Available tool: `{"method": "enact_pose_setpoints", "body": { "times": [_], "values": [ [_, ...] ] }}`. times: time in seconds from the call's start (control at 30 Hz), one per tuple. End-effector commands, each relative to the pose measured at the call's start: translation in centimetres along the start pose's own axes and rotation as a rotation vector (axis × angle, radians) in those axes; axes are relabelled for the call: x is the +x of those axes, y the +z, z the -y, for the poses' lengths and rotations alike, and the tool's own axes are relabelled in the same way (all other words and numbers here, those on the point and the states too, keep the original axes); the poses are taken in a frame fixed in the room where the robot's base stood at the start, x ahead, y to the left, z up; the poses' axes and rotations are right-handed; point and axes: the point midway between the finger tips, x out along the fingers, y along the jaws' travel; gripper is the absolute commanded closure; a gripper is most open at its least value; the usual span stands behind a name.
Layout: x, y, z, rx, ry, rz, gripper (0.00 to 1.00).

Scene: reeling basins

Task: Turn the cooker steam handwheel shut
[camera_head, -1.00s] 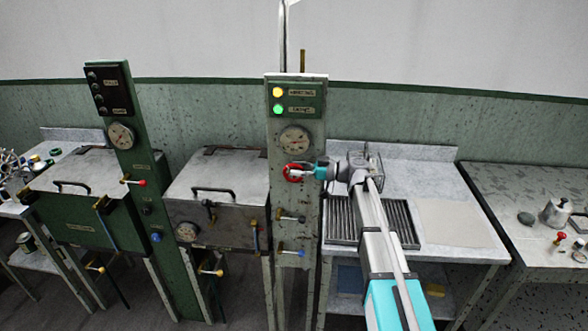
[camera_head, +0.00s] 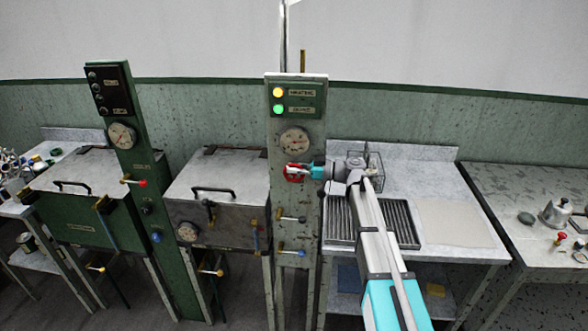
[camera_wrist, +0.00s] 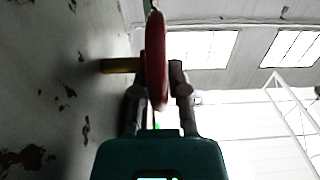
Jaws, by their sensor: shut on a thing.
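The red handwheel (camera_head: 289,178) sits on the front of the grey panel column, below the round gauge (camera_head: 295,140). In the wrist view the red handwheel (camera_wrist: 156,60) shows edge-on, with its brass stem (camera_wrist: 118,66) running left to the panel. My gripper (camera_head: 298,171) reaches the wheel from the right, and its fingers hide part of the rim. In the wrist view my gripper (camera_wrist: 160,92) has one finger on each side of the rim and is shut on it. The wheel's far side is hidden.
A yellow and a green lamp (camera_head: 278,109) are lit above the gauge. A steel-lidded basin (camera_head: 222,180) stands left, and a worktop with a ribbed tray (camera_head: 400,224) right.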

Motion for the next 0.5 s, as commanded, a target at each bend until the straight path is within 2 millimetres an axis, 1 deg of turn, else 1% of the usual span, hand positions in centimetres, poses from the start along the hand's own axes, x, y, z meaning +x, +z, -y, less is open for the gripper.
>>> {"method": "enact_pose_setpoints", "body": {
  "times": [0.27, 0.5],
  "values": [
    [-0.01, 0.14, -0.02, 0.000, 0.000, -0.022, 1.00],
    [-0.14, 0.44, -0.02, 0.000, 0.000, -0.096, 1.00]
  ]
}}
